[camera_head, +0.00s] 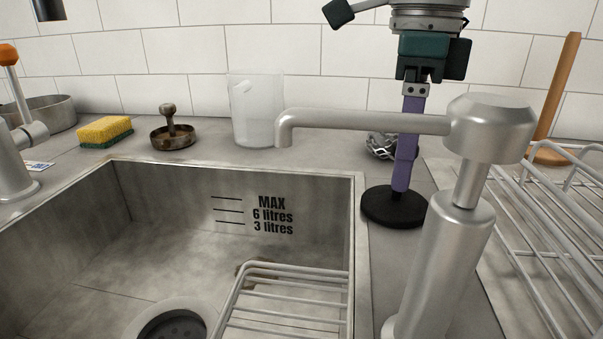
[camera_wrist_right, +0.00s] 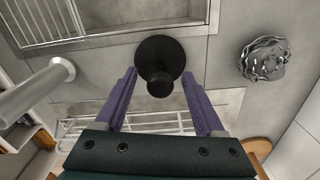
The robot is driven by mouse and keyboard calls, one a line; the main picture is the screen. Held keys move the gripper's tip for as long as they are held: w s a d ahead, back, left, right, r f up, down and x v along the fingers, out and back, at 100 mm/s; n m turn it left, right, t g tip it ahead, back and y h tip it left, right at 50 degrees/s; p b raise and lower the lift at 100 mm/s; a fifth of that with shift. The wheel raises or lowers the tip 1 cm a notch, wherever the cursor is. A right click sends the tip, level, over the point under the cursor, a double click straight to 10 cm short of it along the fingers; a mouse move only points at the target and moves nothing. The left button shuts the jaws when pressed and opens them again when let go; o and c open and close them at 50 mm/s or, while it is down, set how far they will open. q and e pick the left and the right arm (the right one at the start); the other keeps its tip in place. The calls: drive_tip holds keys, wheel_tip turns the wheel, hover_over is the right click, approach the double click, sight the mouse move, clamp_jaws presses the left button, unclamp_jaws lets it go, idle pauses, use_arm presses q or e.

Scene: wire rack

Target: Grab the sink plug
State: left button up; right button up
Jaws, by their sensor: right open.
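The sink plug (camera_head: 393,208) is a black disc lying flat on the counter, right of the sink basin and behind the silver tap. In the right wrist view, the plug (camera_wrist_right: 172,50) shows with its round black knob (camera_wrist_right: 159,85) pointing toward the camera. My right gripper (camera_head: 402,187) has purple fingers and points down over the plug. In the wrist view, the open right gripper (camera_wrist_right: 159,75) has one finger on each side of the knob, with visible gaps. In the head view, the fingers hide the knob. My left gripper is not in view.
The silver tap (camera_head: 440,260) stands in front of the plug, its spout reaching left. A metal scourer (camera_head: 381,147) lies behind the plug. A wire rack (camera_head: 560,230) stands at right. A clear cup (camera_head: 256,112), brown metal strainer (camera_head: 172,136) and sponge (camera_head: 104,131) stand behind the basin.

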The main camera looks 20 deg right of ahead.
wheel_tip(320, 180, down, 2)
drive_tip(key=shift+f, duration=0.2)
clamp_jaws()
idle(0.4)
